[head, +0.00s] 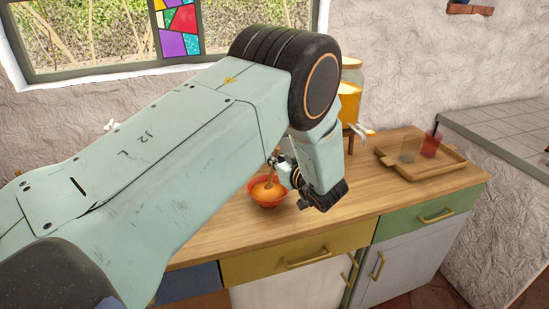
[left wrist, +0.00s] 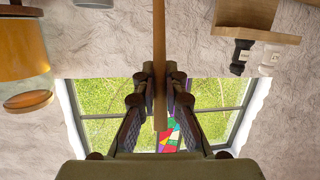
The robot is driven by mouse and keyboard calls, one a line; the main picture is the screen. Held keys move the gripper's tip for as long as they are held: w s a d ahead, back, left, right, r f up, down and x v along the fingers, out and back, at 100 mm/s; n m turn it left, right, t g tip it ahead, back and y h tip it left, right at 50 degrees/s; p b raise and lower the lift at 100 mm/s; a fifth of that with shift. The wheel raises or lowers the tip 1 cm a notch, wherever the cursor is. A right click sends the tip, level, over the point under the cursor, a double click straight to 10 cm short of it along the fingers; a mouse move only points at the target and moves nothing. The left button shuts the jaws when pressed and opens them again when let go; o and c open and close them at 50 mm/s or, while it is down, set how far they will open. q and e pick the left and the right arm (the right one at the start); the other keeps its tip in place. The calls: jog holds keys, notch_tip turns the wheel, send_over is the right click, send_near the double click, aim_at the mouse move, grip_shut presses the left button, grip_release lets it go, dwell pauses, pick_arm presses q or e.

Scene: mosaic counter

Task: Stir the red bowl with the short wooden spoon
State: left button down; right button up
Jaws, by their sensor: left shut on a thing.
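The red bowl (head: 268,204) stands on the wooden counter, with orange contents inside. The short wooden spoon (head: 270,180) stands nearly upright with its lower end in the bowl. My left gripper (head: 274,163) is just above the bowl and shut on the spoon's handle. In the left wrist view, the fingertips (left wrist: 160,76) pinch the wooden handle (left wrist: 159,30) between them. The spoon's lower end is hidden in the bowl's contents. My left arm covers much of the counter to the left. My right gripper is not in view.
A drink jar (head: 349,102) with orange liquid stands behind my left wrist. A wooden tray (head: 440,167) to the right holds a clear glass (head: 408,151) and a red glass (head: 430,146). The counter (head: 365,207) is bare in front of the tray.

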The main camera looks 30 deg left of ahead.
aim_at(278, 150)
pick_arm(q)
jog(key=shift+s+d+r+p, duration=0.15)
jog(key=shift+r+p, duration=0.45)
jog(key=shift+r, duration=0.1)
jog(key=shift+s+d+r+p, duration=0.1)
jog(key=shift+s+r+p, duration=0.05)
jog(key=shift+r+p, duration=0.45)
jog(key=shift+s+d+r+p, duration=0.25)
jog(key=shift+r+p, duration=0.1)
jog(key=shift+r, duration=0.15)
notch_tip(278, 150, up, 3)
jog(key=p, duration=0.2)
jog(key=shift+w+a+r+p, duration=0.1)
jog(key=shift+w+r+p, duration=0.05)
jog(key=shift+p, duration=0.25)
jog(key=shift+r, duration=0.25)
jog(key=shift+f, duration=0.1)
